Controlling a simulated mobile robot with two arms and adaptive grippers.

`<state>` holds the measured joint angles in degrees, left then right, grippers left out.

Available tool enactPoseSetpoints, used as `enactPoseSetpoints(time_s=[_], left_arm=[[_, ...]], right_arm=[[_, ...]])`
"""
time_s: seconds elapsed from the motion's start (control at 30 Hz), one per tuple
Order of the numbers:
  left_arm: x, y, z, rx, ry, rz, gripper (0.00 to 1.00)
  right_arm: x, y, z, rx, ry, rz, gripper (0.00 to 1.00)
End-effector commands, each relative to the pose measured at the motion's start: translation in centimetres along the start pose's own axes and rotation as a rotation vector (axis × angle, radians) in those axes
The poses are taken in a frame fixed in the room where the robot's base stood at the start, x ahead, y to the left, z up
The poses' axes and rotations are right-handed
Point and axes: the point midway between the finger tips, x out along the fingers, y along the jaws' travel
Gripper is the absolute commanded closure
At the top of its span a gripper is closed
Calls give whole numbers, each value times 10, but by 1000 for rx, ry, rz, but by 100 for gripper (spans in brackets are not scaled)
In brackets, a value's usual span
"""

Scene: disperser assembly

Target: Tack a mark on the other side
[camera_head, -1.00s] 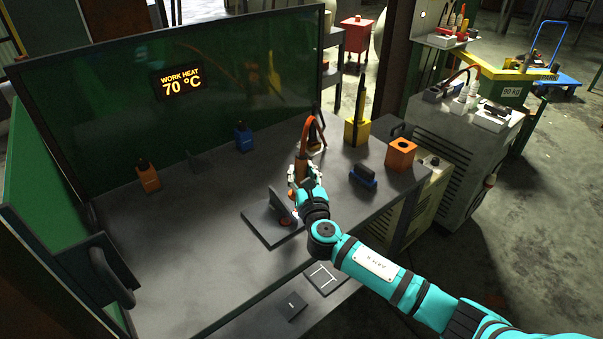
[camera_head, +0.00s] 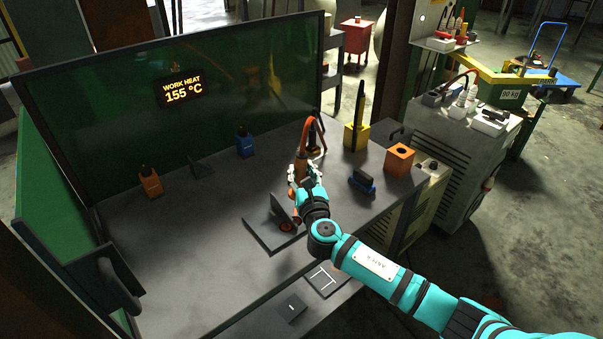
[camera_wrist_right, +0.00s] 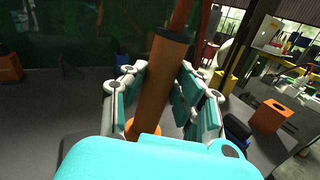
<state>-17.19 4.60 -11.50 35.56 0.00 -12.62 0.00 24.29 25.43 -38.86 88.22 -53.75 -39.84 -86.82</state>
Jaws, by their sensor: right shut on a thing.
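My right gripper (camera_head: 304,178) is shut on an orange-brown torch (camera_wrist_right: 164,75) with a cable rising from its top. In the right wrist view the torch stands slightly tilted between the teal finger pads. Below it, a dark upright plate (camera_head: 281,207) stands on a dark flat base plate (camera_head: 262,236), with an orange round part (camera_head: 286,225) beside the upright plate. The torch's tip is hidden behind my gripper and wrist, so contact with the work cannot be told. A display (camera_head: 181,91) on the green screen reads work heat 155 °C. My left gripper is not in view.
Orange (camera_head: 150,181) and blue (camera_head: 244,142) bottle-like items stand along the back of the grey bench (camera_head: 190,270). A yellow block (camera_head: 357,133), an orange block (camera_head: 398,160) and a dark blue-based tool (camera_head: 362,182) stand at right. The bench's left front is clear.

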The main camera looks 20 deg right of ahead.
Motion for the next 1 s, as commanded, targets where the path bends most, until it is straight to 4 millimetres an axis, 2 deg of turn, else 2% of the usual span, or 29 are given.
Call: enactPoseSetpoints(time_s=[0.03,0.53,1.0], left_arm=[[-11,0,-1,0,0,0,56],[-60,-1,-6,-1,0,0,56],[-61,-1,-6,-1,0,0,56]], right_arm=[[0,2,13,1,-3,1,100],[1,7,61,1,-3,1,100],[1,7,63,1,-3,1,100]])
